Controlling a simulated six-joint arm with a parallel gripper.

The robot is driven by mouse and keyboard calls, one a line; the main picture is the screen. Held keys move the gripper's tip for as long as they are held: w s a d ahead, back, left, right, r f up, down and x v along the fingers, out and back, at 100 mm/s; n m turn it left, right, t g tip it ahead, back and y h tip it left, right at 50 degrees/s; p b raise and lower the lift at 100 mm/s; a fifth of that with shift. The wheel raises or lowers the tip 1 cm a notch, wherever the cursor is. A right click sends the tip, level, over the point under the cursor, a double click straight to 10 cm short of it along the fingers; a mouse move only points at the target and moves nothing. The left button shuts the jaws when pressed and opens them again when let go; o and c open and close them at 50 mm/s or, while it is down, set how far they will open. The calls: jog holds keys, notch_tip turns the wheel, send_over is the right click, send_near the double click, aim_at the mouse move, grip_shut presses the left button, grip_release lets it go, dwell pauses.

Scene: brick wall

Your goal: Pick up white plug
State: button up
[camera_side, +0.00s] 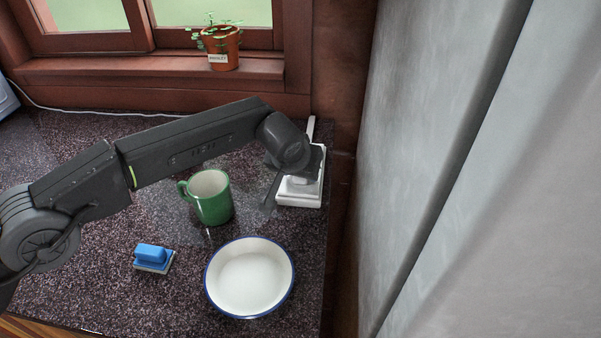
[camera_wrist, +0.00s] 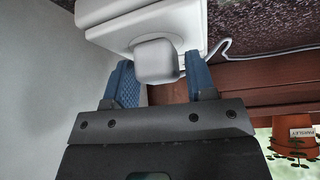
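The white plug (camera_wrist: 156,60) is a rounded block on the face of a white box-like unit (camera_wrist: 125,28) in the wrist view. My gripper (camera_wrist: 160,80) has its two blue fingers apart, one on each side of the plug. A gap shows between the plug and the right finger; the left finger is close to the plug, and contact cannot be told. In the side view the white unit (camera_side: 313,192) stands at the counter's right edge. My gripper (camera_side: 277,186) is at its left front and hides most of the plug.
A green mug (camera_side: 212,203) stands just left of my gripper. A white bowl with a blue rim (camera_side: 250,278) is in front, and a blue sponge-like block (camera_side: 151,257) lies front left. A potted plant (camera_side: 222,50) is on the windowsill. A white cord (camera_wrist: 270,53) runs behind.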

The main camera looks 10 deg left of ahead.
grip_shut()
jog(key=shift+r, duration=0.1)
dwell(0.3)
jog(key=shift+r, duration=1.9)
jog(key=w+a+r, duration=0.1)
jog(key=a+r, duration=0.6)
jog(key=a, duration=0.4)
jog(key=shift+w+a, duration=0.2)
jog(key=shift+a, duration=0.1)
jog(key=shift+c, duration=1.5)
grip_release()
grip_shut()
